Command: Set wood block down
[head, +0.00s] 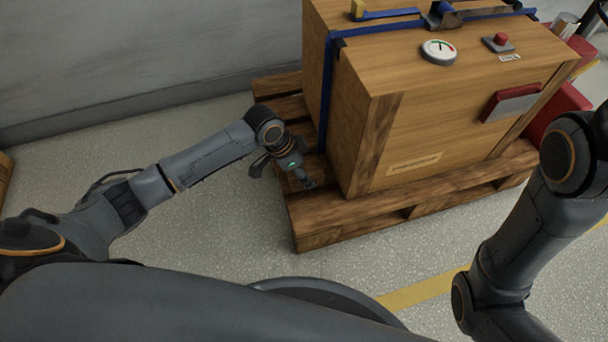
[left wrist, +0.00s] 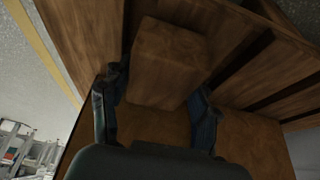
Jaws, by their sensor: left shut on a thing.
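The wood block (left wrist: 168,65) is a plain brown block between the two dark fingers of my left gripper (left wrist: 158,105) in the left wrist view. The fingers are shut on its sides. In the head view my left gripper (head: 284,174) is over the near left part of the wooden pallet (head: 330,222), beside the left side of the large crate (head: 345,120). The block cannot be made out there, hidden by the gripper. Whether it touches the pallet, I cannot tell. My right arm shows at the right, but its gripper is out of view.
The crate fills most of the pallet, with blue straps, a round gauge (head: 438,52) and a red button (head: 501,40) on top. A red bin (head: 562,106) stands behind it at right. A grey wall (head: 130,50) runs along the back left. The floor before the pallet is clear.

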